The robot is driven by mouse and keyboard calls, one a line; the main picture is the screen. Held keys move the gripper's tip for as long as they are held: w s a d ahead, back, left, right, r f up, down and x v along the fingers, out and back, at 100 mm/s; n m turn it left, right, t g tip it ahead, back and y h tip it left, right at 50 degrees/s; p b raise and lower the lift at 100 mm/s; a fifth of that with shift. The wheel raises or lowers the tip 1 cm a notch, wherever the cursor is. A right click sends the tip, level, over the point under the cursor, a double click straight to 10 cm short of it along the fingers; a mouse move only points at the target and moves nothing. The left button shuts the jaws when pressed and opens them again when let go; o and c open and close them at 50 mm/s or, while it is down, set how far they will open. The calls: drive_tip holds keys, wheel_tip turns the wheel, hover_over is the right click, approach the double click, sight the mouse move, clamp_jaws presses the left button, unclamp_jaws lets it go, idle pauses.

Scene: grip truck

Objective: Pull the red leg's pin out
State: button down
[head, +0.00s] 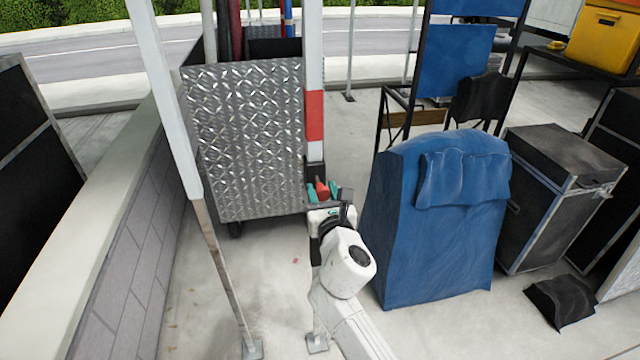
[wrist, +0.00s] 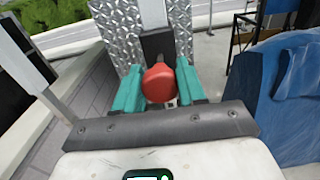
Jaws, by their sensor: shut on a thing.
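The leg with a red band (head: 314,115) is an upright white post beside the diamond-plate box. A dark collar (head: 316,171) surrounds its lower part, and this collar (wrist: 157,44) is also near the top of the wrist view. The pin's red rounded knob (head: 322,189) sits just in front of the collar. In the wrist view the red knob (wrist: 160,84) fills the space between the teal fingers of my gripper (wrist: 159,76), which is shut on it. The knob's stem points toward the collar; how deep it sits is hidden.
The diamond-plate box (head: 248,140) stands close left of the leg. A blue-draped object (head: 435,230) stands close right of my arm. A thin white post (head: 165,90) and a low block wall (head: 130,240) are at left. Pavement in front is partly clear.

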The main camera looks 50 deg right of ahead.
drive_tip(key=shift+v, duration=0.85)
drive_tip(key=c, duration=0.7)
unclamp_jaws()
drive_tip(key=shift+s+a, duration=0.1)
drive_tip(key=shift+a, duration=0.05)
drive_tip(key=b+v, duration=0.1)
drive_tip(key=v, duration=0.9)
drive_tip(key=shift+s+a, duration=0.2)
drive_tip(key=shift+s, duration=0.15)
